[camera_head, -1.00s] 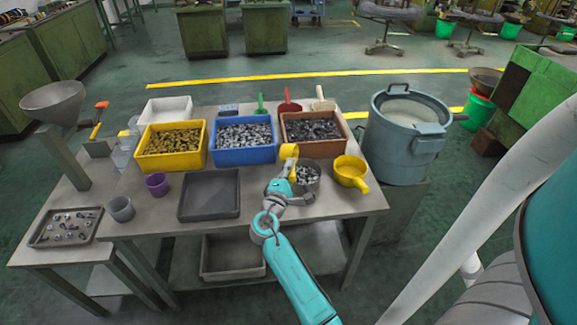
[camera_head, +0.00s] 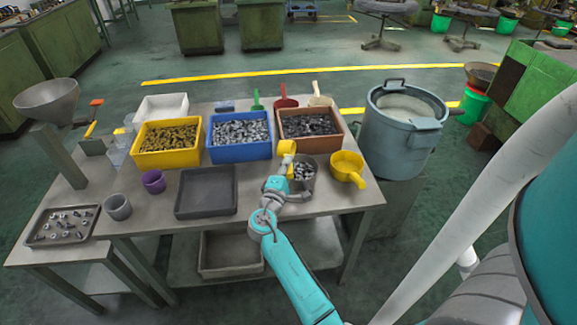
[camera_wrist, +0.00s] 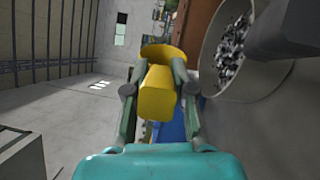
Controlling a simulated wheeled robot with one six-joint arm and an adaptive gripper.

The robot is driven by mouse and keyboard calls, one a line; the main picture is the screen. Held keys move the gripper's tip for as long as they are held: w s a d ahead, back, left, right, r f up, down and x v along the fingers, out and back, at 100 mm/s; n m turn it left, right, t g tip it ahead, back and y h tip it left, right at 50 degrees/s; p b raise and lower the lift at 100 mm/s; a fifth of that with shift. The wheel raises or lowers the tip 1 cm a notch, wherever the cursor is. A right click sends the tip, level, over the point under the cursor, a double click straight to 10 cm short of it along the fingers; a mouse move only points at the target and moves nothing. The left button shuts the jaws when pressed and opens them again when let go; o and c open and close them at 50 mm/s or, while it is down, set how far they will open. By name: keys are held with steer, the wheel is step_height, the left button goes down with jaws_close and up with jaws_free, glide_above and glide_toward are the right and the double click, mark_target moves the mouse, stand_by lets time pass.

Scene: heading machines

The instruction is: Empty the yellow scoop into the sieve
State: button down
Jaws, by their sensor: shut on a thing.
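My gripper (camera_head: 280,178) is shut on the yellow scoop (camera_head: 287,147), just left of a round grey container (camera_head: 311,184) holding small metal parts. In the wrist view the scoop's yellow handle (camera_wrist: 157,95) sits between my two fingers (camera_wrist: 158,84), with its bowl beyond them. The scoop's inside is mostly hidden, so I cannot tell what it holds. The grey container (camera_wrist: 275,75) fills the right of the wrist view, beside the scoop; it may be the sieve. A second yellow round vessel with a handle (camera_head: 348,167) stands right of it on the table.
Yellow (camera_head: 144,158), blue (camera_head: 240,155) and brown (camera_head: 312,143) bins of parts stand behind. An empty dark tray (camera_head: 205,211), a purple cup (camera_head: 153,181) and a grey cup (camera_head: 117,206) lie left. A large grey-blue drum (camera_head: 400,140) stands at right.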

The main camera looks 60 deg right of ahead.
steer(key=r+n, duration=0.1)
steer(key=n, duration=0.1)
steer(key=w+r+n, duration=0.1)
steer(key=n, duration=0.1)
steer(key=shift+w+a, duration=0.1)
steer(key=shift+a, duration=0.05)
steer(key=shift+w+a+r+n+t+y, duration=0.15)
steer(key=shift+w+r+n, duration=0.4)
steer(key=shift+n, duration=1.65)
steer(key=shift+w+a+r+n+t+y, duration=0.15)
steer(key=shift+w+r+n, duration=0.35)
steer(key=shift+n, duration=1.7)
steer(key=shift+w+a+r+n+t+y, duration=0.2)
steer(key=shift+r+n, duration=0.5)
steer(key=shift+n, duration=1.5)
steer(key=shift+w+d, duration=0.1)
steer(key=shift+d, duration=0.05)
steer(key=shift+f, duration=0.1)
